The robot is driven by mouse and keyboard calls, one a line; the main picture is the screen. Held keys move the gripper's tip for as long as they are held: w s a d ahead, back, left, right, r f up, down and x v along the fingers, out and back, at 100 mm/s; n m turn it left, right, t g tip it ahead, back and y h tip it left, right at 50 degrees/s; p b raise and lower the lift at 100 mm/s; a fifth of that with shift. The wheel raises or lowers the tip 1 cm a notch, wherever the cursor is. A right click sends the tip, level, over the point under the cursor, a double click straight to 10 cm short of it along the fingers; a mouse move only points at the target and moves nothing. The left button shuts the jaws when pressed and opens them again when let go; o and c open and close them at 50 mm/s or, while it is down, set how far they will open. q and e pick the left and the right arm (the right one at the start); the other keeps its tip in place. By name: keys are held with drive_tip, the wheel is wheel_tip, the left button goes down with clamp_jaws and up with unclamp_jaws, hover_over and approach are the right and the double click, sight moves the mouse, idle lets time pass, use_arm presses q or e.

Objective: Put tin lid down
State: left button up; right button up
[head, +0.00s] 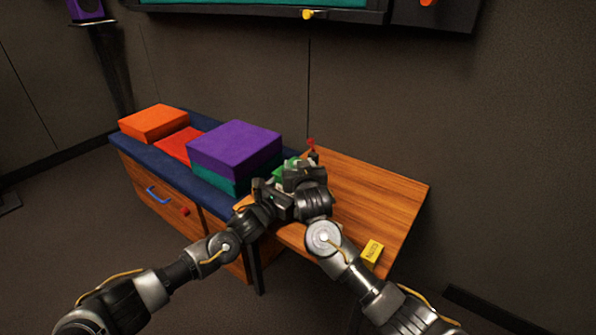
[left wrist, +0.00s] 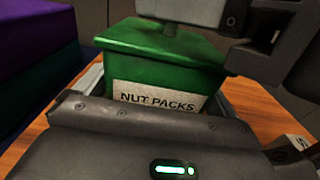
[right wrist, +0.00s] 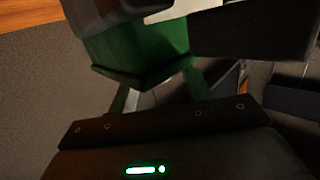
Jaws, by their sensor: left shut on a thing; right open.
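A green tin (left wrist: 165,75) with a white label reading NUT PACKS sits between the fingers of my left gripper in the left wrist view. Its green top (left wrist: 150,40) overhangs the sides like a lid; I cannot tell whether it is seated or separate. My left gripper (head: 272,192) is shut on the tin. My right gripper (head: 300,175) is open close beside and above it. In the right wrist view a dark green part (right wrist: 140,60) lies at its fingers. In the head view my grippers hide most of the green tin (head: 284,167).
The wooden table (head: 375,195) has free room to the right, with a yellow tag (head: 372,251) at its front edge. On the blue-topped cabinet (head: 140,150) stand orange (head: 153,122), red (head: 181,146), purple (head: 235,148) and teal (head: 235,182) boxes. A small red knob (head: 311,143) shows behind my grippers.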

clamp_jaws()
wheel_tip(320, 180, up, 10)
idle(0.7)
